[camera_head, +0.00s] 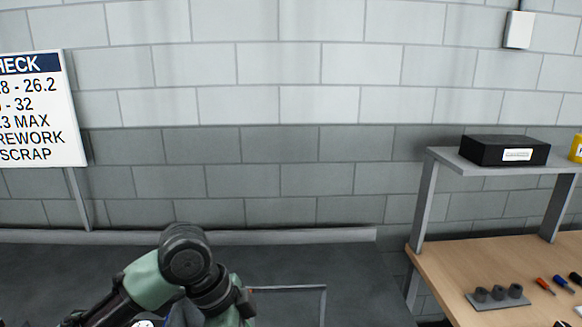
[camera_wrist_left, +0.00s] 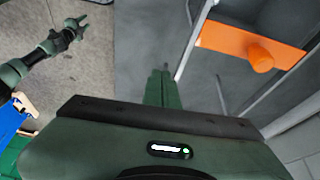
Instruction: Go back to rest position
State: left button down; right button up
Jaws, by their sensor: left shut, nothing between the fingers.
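My left arm shows low in the head view, bent at its elbow, but its gripper is not visible there. In the left wrist view my left gripper (camera_wrist_left: 160,88) has its green fingers together with nothing between them. It hangs over grey floor, apart from anything else. Another of my arms reaches in from the upper left of that view, ending in a small gripper (camera_wrist_left: 76,27).
An orange panel with a round knob (camera_wrist_left: 262,54) stands by grey metal bars. A wooden bench (camera_head: 450,270) at right holds a grey block with dark cylinders (camera_head: 498,299) and coloured-handled tools (camera_head: 563,283). A black box (camera_head: 503,150) sits on the shelf above.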

pick_arm(q)
jog(key=s+d+f+n+t+h, duration=0.1)
jog(key=s+f+n, duration=0.25)
jog(key=f, duration=0.35)
jog(key=s+f+n+t, duration=0.1)
jog(key=s+f+n, duration=0.25)
jog(key=f, duration=0.25)
jog(key=s+a+f+n+t+y, duration=0.1)
jog(key=s+a+f+n+y, duration=0.6)
jog(key=s+a, duration=0.8)
notch_tip(320, 180, down, 29)
jog(key=g+h+b, duration=0.1)
jog(key=h+b, duration=0.1)
jog(key=s+a+f+g+b, duration=0.1)
jog(key=s+a+f+b, duration=0.1)
jog(key=s+f, duration=1.5)
jog(key=shift+s+a+f, duration=0.4)
jog(key=shift+a+f, duration=0.1)
jog(key=shift+f, duration=0.35)
pick_arm(e)
jog(key=f, duration=0.4)
jog(key=shift+s, duration=0.3)
